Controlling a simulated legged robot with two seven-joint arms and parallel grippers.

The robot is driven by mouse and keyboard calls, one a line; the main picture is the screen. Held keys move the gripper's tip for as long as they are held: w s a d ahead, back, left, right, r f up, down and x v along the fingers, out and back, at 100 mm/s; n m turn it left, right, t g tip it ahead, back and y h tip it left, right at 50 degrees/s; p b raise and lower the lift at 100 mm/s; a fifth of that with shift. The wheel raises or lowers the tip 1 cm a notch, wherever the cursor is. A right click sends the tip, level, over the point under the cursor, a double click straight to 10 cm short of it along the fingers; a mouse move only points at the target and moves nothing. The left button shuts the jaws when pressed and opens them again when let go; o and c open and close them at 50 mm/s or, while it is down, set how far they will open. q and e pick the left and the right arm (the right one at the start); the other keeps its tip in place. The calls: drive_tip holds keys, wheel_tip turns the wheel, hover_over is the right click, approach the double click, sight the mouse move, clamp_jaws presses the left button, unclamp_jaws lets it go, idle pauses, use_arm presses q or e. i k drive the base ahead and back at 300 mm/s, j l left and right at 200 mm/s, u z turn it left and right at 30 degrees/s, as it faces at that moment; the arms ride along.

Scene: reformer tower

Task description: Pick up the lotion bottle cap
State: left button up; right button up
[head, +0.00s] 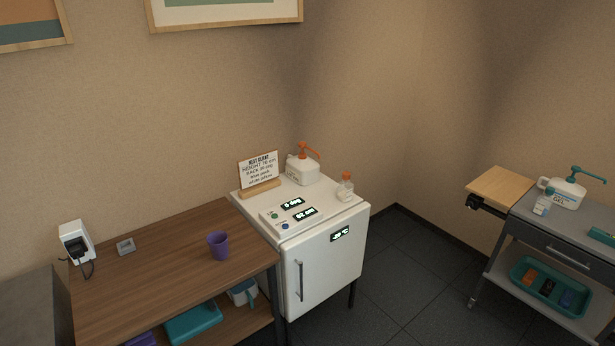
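No separate lotion bottle cap can be made out. A white pump bottle (302,168) with an orange pump head stands at the back of a small white fridge-like cabinet (318,262). A small clear bottle (345,188) with an orange top stands near the cabinet's right edge. I cannot tell whether either is the lotion bottle. A white bottle labelled GEL (565,194) with a teal pump stands on the grey cart at the right, beside a small clear bottle (543,203). Neither of my grippers shows in the head view.
A wooden table (165,275) at left holds a purple cup (218,245) and a plugged-in white charger (75,243). A lettered card (259,170) stands on the cabinet. The dark floor (400,265) between cabinet and cart (560,235) is clear.

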sight(346, 176)
drive_tip(key=i+l+u, duration=0.25)
drive_tip(key=u, duration=0.2)
drive_tip(key=i+l+u, duration=0.2)
drive_tip(key=l+u, duration=0.2)
drive_tip(key=i+l+u, duration=0.15)
drive_tip(key=l+u, duration=0.3)
drive_tip(key=j, duration=0.1)
